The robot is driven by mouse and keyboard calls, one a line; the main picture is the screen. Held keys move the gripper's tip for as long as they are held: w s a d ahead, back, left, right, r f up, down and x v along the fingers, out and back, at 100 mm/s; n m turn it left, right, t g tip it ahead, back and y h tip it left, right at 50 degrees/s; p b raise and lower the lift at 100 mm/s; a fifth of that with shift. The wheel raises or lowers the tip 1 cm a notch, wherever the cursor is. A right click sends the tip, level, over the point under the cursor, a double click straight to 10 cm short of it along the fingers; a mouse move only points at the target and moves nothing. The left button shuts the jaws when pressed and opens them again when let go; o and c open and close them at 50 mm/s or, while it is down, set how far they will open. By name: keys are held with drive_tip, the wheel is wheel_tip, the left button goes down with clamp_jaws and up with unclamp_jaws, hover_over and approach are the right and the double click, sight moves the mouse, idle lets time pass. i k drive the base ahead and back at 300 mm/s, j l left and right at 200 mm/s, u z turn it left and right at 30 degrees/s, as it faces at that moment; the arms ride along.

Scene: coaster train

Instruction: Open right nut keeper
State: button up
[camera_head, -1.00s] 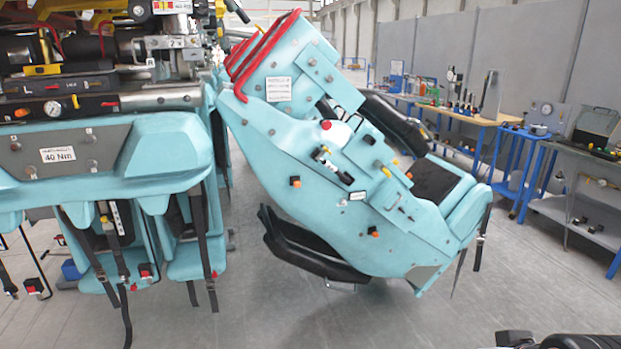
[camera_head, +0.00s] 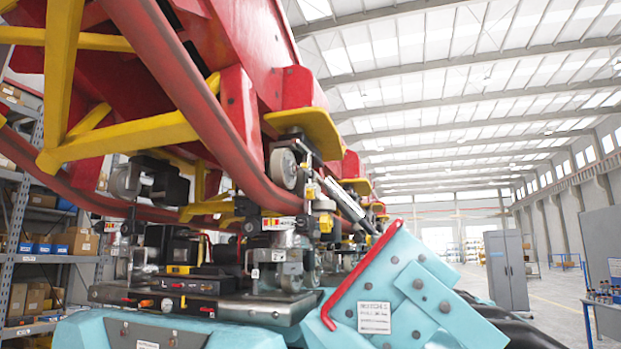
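The coaster train fills the left and middle of the head view, seen from below. I cannot pick out the right nut keeper at this size. My gripper is not in view.
Yellow track supports (camera_head: 145,132) hang low over the train. Shelves with boxes (camera_head: 40,255) stand at the left. A grey cabinet (camera_head: 507,270) and a blue-legged bench (camera_head: 590,325) stand at the right. Open floor (camera_head: 555,295) lies between them.

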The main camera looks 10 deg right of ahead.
sight(304, 166)
drive_tip(key=l+u, duration=0.4)
drive_tip(key=i+l+u, duration=0.3)
drive_tip(key=u, duration=0.15)
drive_tip(key=i+l+u, duration=0.45)
drive_tip(key=k, duration=0.1)
